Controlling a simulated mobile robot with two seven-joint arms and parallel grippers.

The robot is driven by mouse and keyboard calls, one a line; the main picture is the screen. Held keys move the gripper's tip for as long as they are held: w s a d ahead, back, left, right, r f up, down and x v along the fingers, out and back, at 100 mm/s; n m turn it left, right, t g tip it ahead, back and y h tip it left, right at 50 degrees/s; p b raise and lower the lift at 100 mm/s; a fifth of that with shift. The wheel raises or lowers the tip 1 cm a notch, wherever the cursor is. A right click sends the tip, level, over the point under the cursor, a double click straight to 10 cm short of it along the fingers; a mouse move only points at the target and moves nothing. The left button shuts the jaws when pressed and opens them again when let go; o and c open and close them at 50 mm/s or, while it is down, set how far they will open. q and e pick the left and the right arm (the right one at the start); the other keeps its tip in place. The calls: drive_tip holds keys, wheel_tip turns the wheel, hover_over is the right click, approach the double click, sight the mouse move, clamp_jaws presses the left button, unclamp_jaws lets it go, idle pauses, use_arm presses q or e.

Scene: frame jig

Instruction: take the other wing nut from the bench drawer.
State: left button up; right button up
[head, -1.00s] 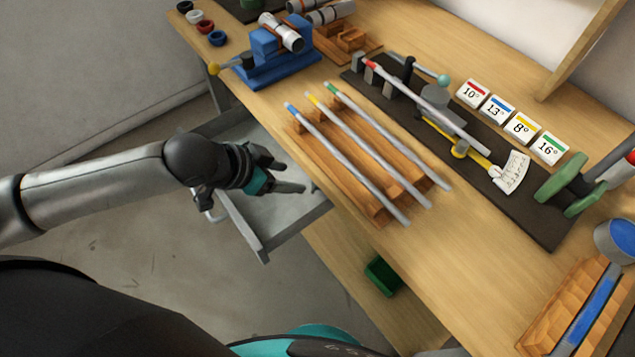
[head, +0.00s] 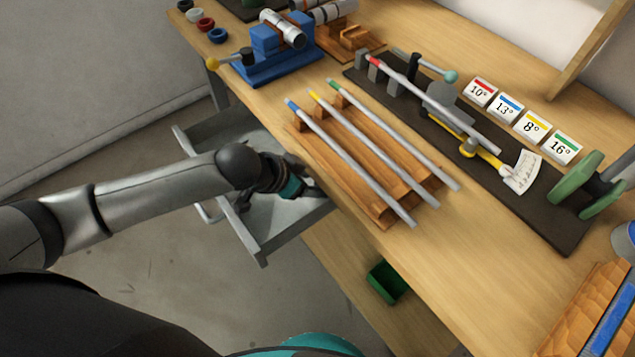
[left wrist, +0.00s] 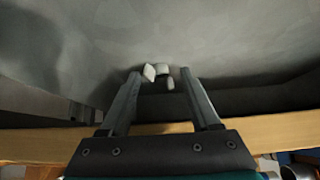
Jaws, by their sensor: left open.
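The bench drawer (head: 262,246) is pulled open below the bench's left edge. My left gripper (head: 314,192) reaches down into it, close to the side by the bench. In the left wrist view my left gripper (left wrist: 160,76) is open, its two fingers apart. A small pale grey wing nut (left wrist: 162,69) lies on the drawer floor between the fingertips; its wings and hub show as separate light patches. I cannot tell whether the fingers touch it. In the head view my gripper and the bench edge hide it. My right gripper is not in view.
On the bench, a wooden rack (head: 378,212) holds tubes with blue, yellow and green ends. A blue fixture (head: 275,70) stands behind it, and a dark jig board (head: 560,232) lies to the right. A green bin (head: 386,282) sits below. The bench edge overhangs close to my gripper.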

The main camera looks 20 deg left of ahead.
use_arm(q)
clamp_jaws()
idle(0.3)
idle(0.4)
